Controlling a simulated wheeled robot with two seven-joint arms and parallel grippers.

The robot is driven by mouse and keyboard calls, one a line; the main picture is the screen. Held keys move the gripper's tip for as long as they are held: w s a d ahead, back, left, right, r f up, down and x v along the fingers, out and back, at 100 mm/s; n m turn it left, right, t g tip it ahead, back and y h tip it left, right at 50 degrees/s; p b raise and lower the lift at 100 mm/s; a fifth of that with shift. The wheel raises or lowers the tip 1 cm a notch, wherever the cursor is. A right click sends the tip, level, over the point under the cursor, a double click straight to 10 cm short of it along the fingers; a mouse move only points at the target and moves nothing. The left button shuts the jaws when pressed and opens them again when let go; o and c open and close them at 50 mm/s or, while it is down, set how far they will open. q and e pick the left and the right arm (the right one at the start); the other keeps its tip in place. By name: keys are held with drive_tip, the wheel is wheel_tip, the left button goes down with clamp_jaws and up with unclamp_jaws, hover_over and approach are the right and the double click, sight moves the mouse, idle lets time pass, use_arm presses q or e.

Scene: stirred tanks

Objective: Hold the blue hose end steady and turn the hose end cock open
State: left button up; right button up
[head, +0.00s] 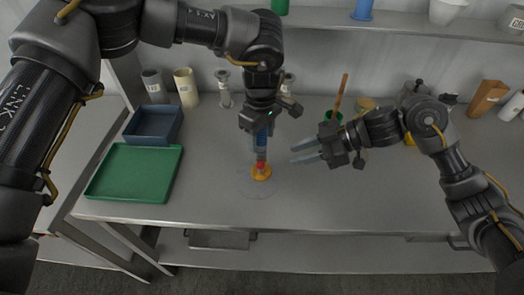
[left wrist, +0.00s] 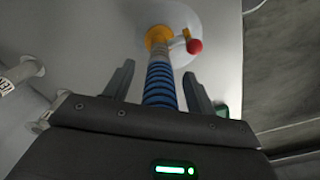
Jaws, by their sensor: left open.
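The blue hose end (left wrist: 160,85) is ribbed and stands between the two fingers of my left gripper (left wrist: 160,72), with a gap on each side. Its grey stem runs into an orange collar (left wrist: 157,37) on a pale round disc. The cock's red ball-tipped lever (left wrist: 195,46) sticks out sideways from the collar. In the head view my left gripper (head: 262,147) points down over the orange collar (head: 261,173) and partly hides the hose. My right gripper (head: 293,154) is open and empty, to the right of the hose, its fingers pointing left.
A green tray (head: 134,196) and a blue-grey bin (head: 181,128) lie at the table's left. Cups and spools stand along the back. A green pot with a wooden-handled tool (head: 341,95) stands behind my right gripper. The front middle and right of the table are clear.

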use_arm(q)
drive_tip(key=shift+r, duration=0.1)
wheel_tip(320, 180, up, 12)
drive_tip(key=shift+f, duration=0.1)
idle(0.4)
